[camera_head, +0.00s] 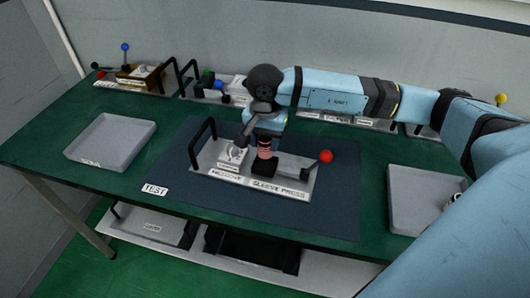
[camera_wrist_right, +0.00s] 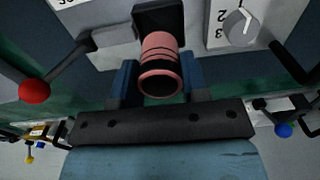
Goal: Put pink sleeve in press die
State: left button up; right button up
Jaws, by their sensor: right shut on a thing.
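The pink sleeve (camera_head: 265,153) is a ringed pink cylinder at the sleeve press, in the middle of the table. It also shows in the right wrist view (camera_wrist_right: 160,68), between the two blue fingers of my right gripper (camera_wrist_right: 160,92), which is shut on it. The sleeve press (camera_head: 228,174) is a light plate with a dark die block (camera_wrist_right: 152,16), a dial and a red-knobbed lever (camera_head: 325,157). The sleeve is at the die block; I cannot tell whether it is seated in it. My left gripper is not in view.
The press stands on a dark blue mat (camera_head: 200,190) on the green table. A grey tray (camera_head: 110,141) is at the left and another (camera_head: 413,185) at the right. Black handles (camera_head: 201,138) rise beside the dial. Other fixtures (camera_head: 140,75) line the back edge.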

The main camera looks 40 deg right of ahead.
aim_at(265, 155)
notch_tip(265, 155, down, 5)
jog(key=shift+f, duration=0.1)
dwell(0.3)
jog(key=shift+f, duration=0.2)
jog(key=o, duration=1)
jog(key=shift+c, duration=0.2)
jog(key=shift+r, duration=0.1)
